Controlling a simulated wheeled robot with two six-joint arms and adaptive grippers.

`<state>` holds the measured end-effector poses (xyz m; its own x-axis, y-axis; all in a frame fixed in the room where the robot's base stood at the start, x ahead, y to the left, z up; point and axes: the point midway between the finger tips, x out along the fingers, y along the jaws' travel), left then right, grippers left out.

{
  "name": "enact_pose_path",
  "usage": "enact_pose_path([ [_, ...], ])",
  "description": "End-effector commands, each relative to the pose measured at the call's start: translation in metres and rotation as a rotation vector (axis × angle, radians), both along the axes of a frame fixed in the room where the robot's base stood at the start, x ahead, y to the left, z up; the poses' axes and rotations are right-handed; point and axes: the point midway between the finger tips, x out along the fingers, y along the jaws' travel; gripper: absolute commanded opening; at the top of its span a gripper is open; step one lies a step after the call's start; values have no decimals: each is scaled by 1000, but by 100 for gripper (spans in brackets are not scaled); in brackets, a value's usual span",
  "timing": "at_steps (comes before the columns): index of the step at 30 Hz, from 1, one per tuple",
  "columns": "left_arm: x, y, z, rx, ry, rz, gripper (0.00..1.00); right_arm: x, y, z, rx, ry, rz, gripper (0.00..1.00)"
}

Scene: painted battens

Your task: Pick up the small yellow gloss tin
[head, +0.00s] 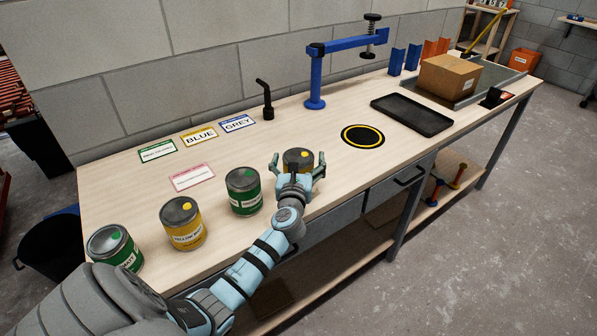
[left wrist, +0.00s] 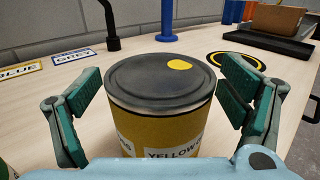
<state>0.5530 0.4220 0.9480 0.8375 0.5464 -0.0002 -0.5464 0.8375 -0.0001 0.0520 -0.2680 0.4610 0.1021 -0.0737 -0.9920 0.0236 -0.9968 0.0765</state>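A yellow tin (head: 298,158) with a grey lid stands upright on the workbench, partly hidden behind my left gripper (head: 297,163) in the head view. In the left wrist view the yellow tin (left wrist: 165,95) has a yellow dot on its lid and a label reading "YELLOW"; the rest of the label is cut off. My left gripper (left wrist: 160,105) is open, with one green-padded finger on each side of the tin and small gaps visible. My right gripper is not in view.
A green tin (head: 243,192) stands just left of my left gripper, and another green tin (head: 114,248) is at far left. Label cards, including a blue-bordered one (head: 237,124), lie behind. A black disc with a yellow ring (head: 362,136) and a black tray (head: 412,115) are right.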

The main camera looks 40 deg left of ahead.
Motion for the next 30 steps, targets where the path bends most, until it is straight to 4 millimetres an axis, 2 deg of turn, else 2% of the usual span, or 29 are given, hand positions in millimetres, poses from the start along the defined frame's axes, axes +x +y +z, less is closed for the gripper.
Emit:
enact_pose_path([
  [1,0,0,0,0,0,0,77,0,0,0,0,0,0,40],
  [12,0,0,1,2,-3,0,20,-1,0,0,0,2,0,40],
  [17,0,0,1,1,-2,0,20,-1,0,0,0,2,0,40],
  [20,0,0,8,1,-3,1,20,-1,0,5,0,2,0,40],
  [30,0,0,90,1,-4,0,20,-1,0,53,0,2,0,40],
])
